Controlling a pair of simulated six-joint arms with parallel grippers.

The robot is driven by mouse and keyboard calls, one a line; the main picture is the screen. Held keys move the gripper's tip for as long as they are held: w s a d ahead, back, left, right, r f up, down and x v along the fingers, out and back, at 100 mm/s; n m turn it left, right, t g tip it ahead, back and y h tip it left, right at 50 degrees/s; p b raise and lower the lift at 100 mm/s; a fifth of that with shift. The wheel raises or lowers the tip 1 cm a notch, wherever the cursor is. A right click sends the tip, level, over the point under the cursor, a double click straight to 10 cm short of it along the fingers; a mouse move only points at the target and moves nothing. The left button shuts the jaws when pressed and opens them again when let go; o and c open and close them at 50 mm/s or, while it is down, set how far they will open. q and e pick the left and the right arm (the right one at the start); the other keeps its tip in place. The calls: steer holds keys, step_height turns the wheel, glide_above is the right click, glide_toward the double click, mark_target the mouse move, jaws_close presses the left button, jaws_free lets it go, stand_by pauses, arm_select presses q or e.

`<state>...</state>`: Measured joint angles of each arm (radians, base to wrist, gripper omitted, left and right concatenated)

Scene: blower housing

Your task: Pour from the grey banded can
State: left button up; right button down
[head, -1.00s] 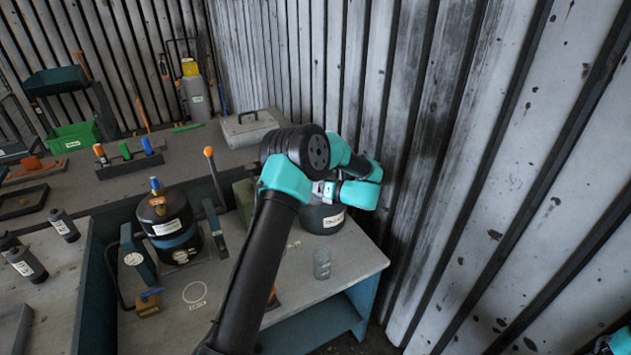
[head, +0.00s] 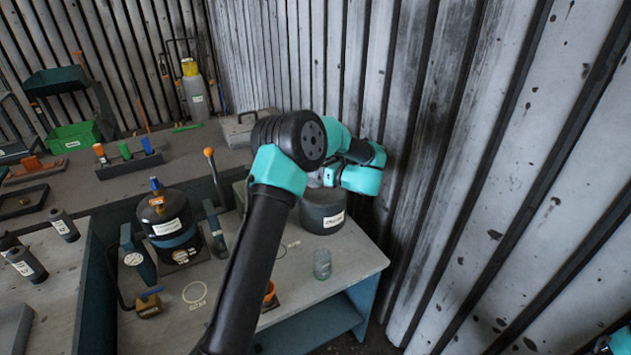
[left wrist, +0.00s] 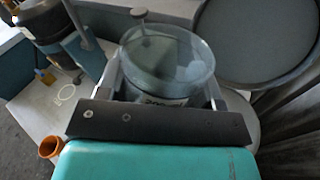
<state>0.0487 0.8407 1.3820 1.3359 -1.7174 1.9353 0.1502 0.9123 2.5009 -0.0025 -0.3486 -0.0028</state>
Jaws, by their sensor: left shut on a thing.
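My left gripper (left wrist: 162,88) is shut on a pale, see-through round vessel (left wrist: 165,50) with a label, seen from above with its mouth open. In the head view the held vessel is mostly hidden behind my left wrist. It is close beside a dark grey pot (head: 322,216) with a white label on the bench, whose round top shows in the left wrist view (left wrist: 262,40). I cannot make out bands on the held vessel. A small clear glass (head: 322,265) stands upright on the bench in front of the pot.
A black tank (head: 170,222) with a blue band stands left on the bench (head: 345,268). A lever with an orange knob (head: 209,152) rises behind my arm. An orange cup (left wrist: 50,147) is low left. A corrugated wall (head: 480,150) closes the right side.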

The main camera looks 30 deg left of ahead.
arm_select(q)
steer(key=s+d+r+n, duration=0.2)
steer(key=s+r+n, duration=0.1)
steer(key=s, duration=0.4)
steer(key=shift+s+y, duration=0.3)
steer(key=shift+y, duration=0.1)
stand_by(0.5)
steer(key=w+d+f+m+t+h, duration=0.2)
steer(key=w+d+f+m+t, duration=0.35)
steer(key=d+f+t, duration=0.3)
steer(key=d+f+m+t+h, duration=0.5)
steer(key=d+f+h, duration=0.3)
steer(key=d, duration=0.5)
steer(key=w+d+f+m+t+h, duration=0.1)
steer(key=d+f+m+t+h, duration=0.4)
steer(key=d+f, duration=0.5)
steer(key=d+m+h, duration=0.2)
steer(key=d+h, duration=0.1)
steer(key=d, duration=0.1)
steer(key=shift+w+f, duration=0.15)
steer(key=shift+w, duration=0.05)
steer(key=shift+a+m, duration=0.1)
steer(key=shift+m, duration=0.15)
